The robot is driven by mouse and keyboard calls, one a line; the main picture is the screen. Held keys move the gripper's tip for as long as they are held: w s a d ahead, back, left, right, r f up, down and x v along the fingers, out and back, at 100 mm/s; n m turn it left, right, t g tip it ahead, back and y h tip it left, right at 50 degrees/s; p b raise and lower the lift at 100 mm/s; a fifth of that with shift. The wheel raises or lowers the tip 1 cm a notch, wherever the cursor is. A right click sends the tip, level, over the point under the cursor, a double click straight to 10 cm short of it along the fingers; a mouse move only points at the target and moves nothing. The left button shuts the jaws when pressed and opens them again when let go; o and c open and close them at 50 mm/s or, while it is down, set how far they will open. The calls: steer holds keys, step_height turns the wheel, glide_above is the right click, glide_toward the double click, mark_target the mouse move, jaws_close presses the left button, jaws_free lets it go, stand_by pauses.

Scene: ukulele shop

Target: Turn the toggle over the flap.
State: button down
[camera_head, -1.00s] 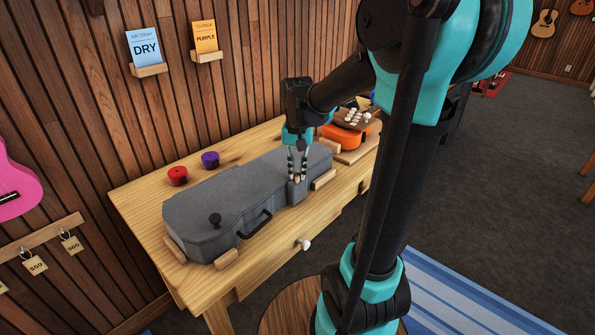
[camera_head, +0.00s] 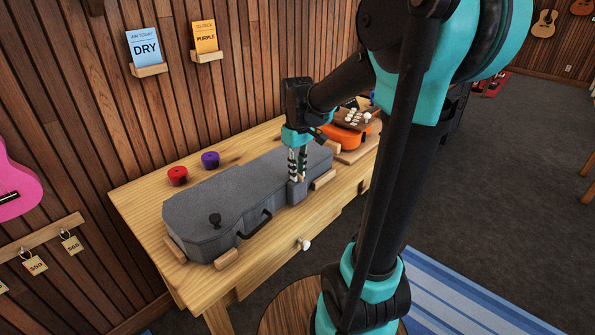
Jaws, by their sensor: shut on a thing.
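The grey ukulele case (camera_head: 250,185) lies closed on the wooden bench. Its grey flap (camera_head: 297,193) hangs at the front edge, right of the black handle (camera_head: 255,226). My gripper (camera_head: 298,178) points down at the top of this flap. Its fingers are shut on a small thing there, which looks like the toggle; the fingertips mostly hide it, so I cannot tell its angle.
Wooden blocks (camera_head: 226,258) flank the case on the bench (camera_head: 150,205). A red tin (camera_head: 177,176) and a purple tin (camera_head: 210,160) stand behind it. An orange ukulele (camera_head: 345,138) lies at the bench's right end. A white drawer knob (camera_head: 305,244) sticks out in front.

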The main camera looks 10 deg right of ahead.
steer(key=shift+n, duration=0.6)
steer(key=c, duration=1.5)
jaws_free()
steer(key=shift+r, duration=0.1)
step_height(320, 180, up, 12)
steer(key=shift+f, duration=0.1)
steer(key=s+d+f+m+t, duration=0.1)
steer(key=s+f+m, duration=0.1)
steer(key=s+f, duration=0.2)
steer(key=s+d+f+m+t, duration=0.1)
steer(key=s+f+m, duration=0.2)
steer(key=f, duration=0.7)
steer(key=s+d+f+m+t, duration=0.2)
steer(key=s+f, duration=0.4)
steer(key=f, duration=0.1)
steer(key=shift+s+d+f, duration=0.1)
steer(key=shift+s+f, duration=0.3)
